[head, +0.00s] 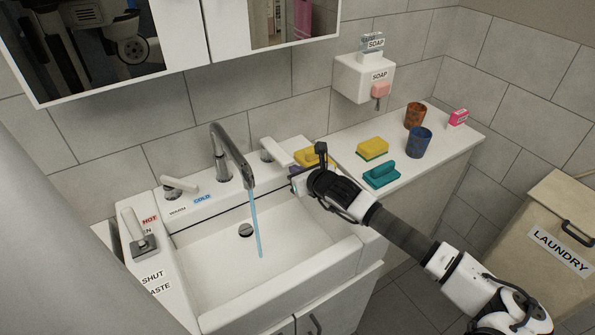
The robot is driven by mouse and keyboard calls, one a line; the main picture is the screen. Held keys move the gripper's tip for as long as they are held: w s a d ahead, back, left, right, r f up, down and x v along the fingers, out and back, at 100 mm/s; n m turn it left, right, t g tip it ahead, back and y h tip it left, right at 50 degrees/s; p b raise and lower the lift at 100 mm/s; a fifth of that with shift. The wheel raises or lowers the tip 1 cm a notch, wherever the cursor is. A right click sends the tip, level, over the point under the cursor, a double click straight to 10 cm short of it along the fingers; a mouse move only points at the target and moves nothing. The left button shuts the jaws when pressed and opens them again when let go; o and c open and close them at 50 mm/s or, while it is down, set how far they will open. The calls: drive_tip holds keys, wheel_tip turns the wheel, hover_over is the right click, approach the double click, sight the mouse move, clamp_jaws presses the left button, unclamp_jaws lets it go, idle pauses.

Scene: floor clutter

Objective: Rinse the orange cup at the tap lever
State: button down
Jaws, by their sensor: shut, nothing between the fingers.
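The orange cup (414,116) stands upright on the white counter (452,134) right of the sink, towards its back. The tap (226,150) has a blue stream of water (257,222) running into the basin. A white lever (277,151) stands right of the spout, near my gripper. Another lever (178,187) is left of the spout, near the WARM and COLD labels. My gripper (294,180) is shut and empty, over the sink's right back edge. Whether it touches the right lever cannot be told. The cup is well apart from my gripper.
A blue cup (418,142) stands just in front of the orange cup. A yellow sponge (372,148), a teal brush-like object (381,174) and a pink box (458,118) are on the counter. Another yellow sponge (312,154) is partly behind my gripper. The basin (275,252) holds no objects.

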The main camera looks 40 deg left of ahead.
drive_tip(key=b, duration=0.2)
drive_tip(key=shift+a+b, duration=0.1)
drive_tip(key=shift+b, duration=0.25)
drive_tip(key=shift+r+b, duration=0.65)
drive_tip(key=shift+r, duration=0.05)
drive_tip(key=shift+f, duration=0.1)
